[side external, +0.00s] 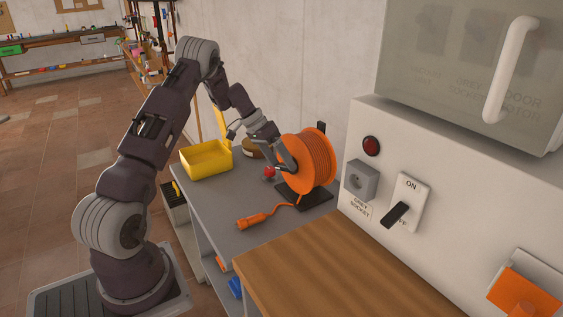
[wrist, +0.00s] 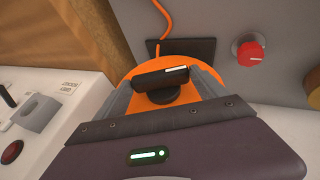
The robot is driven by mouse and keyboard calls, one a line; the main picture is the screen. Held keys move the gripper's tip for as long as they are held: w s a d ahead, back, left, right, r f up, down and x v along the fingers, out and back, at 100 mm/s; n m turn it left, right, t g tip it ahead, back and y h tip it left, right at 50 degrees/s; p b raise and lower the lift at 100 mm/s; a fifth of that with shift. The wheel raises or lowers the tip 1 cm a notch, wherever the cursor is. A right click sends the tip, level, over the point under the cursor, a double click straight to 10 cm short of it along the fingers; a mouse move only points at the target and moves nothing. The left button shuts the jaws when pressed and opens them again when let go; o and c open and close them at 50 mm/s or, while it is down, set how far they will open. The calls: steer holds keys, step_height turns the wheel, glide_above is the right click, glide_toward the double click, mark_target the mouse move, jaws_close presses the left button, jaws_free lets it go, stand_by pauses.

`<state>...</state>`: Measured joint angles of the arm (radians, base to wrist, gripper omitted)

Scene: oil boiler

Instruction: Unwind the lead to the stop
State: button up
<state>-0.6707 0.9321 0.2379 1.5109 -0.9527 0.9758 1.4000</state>
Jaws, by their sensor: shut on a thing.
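The orange cable reel (side external: 312,160) stands upright on a dark base plate (side external: 312,198) on the grey bench, wound with orange lead. A short run of lead leaves it at the bottom and ends in an orange connector (side external: 252,221) lying on the bench. My gripper (side external: 288,158) is at the reel's left face. In the wrist view my gripper (wrist: 163,84) is shut on the reel's black handle (wrist: 150,80), with a finger on each side. The reel's orange face (wrist: 140,70) is mostly hidden there. The lead (wrist: 163,22) runs away from it.
A red knob (side external: 269,172) is beside the reel. A yellow bin (side external: 207,159) stands left on the bench. A wooden worktop (side external: 330,270) and a white panel with a grey socket (side external: 360,180) and ON/OFF switch (side external: 408,200) are to the right.

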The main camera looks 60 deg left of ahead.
mark_target(279, 164)
steer(key=h, duration=0.3)
steer(key=a+n+h, duration=0.1)
steer(key=shift+f+t+h, duration=0.3)
steer(key=shift+f+h, duration=0.1)
steer(key=shift+w+a+f+n+h, duration=0.1)
steer(key=shift+w+a+n+h, duration=0.1)
steer(key=shift+h, duration=0.4)
steer(key=shift+w+a+f+n+h, duration=0.1)
steer(key=shift+n+h, duration=0.1)
steer(key=shift+h, duration=0.4)
steer(key=shift+s, duration=0.15)
steer(key=shift+s+d, duration=0.2)
steer(key=o, duration=1.3)
steer(key=shift+a+r, duration=0.1)
steer(key=shift+r, duration=0.2)
step_height(279, 164, up, 10)
steer(key=shift+d+f, duration=0.2)
